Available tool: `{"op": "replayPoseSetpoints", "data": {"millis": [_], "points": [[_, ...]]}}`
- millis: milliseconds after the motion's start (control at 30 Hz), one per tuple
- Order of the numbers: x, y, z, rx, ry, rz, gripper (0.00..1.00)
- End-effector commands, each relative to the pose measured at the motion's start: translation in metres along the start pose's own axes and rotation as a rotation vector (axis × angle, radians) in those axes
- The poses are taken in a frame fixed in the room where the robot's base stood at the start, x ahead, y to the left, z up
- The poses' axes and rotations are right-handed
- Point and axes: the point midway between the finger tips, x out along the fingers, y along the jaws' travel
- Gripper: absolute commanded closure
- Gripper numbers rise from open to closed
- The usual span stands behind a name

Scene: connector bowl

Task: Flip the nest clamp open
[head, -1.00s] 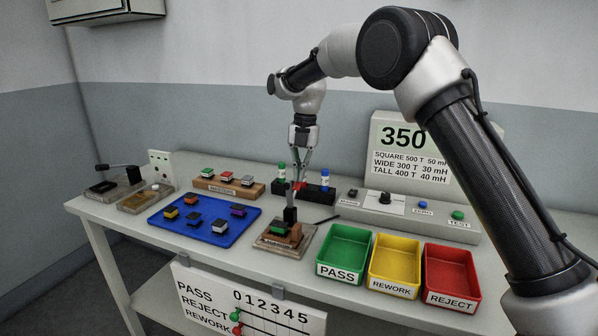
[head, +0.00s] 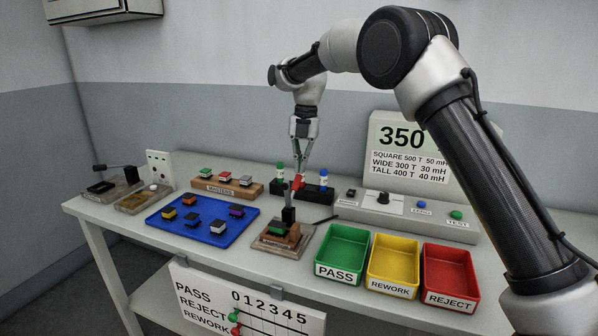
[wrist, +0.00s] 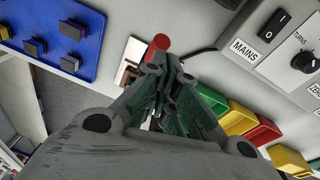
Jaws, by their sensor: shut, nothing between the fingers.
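The nest clamp stands on the nest (head: 270,246), a small base at the front middle of the table. It has a black block (head: 289,215) and an upright grey lever with a red grip (head: 298,182). A green part (head: 275,231) sits in the nest. My gripper (head: 299,176) is shut and empty, pointing down at the top of the lever, close by the red grip. In the wrist view the red grip (wrist: 158,45) shows just beyond my gripper (wrist: 160,68). I cannot tell whether they touch. My fingers hide most of the nest there.
A blue tray (head: 172,225) with several parts lies to the left. Green (head: 338,268), yellow (head: 391,274) and red (head: 449,278) bins stand to the right. A masters rack (head: 215,188) and a rack with small bottles (head: 325,192) stand behind, beside a meter console (head: 430,222).

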Motion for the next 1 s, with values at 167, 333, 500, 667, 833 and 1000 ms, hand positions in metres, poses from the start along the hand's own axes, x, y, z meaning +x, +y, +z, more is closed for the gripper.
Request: {"op": "replayPoseSetpoints", "data": {"millis": [167,333,500,667,833,1000], "points": [[-0.041,0.002,-0.002,-0.003,-0.001,0.004,1.0],[-0.074,0.003,-0.004,-0.004,0.0,0.004,1.0],[-0.092,0.003,-0.005,-0.005,0.003,0.003,1.0],[-0.097,0.003,-0.006,-0.005,0.004,0.002,1.0],[-0.097,0.003,-0.006,-0.005,0.005,0.002,1.0],[-0.097,0.003,-0.006,0.035,0.004,0.003,1.0]]}}
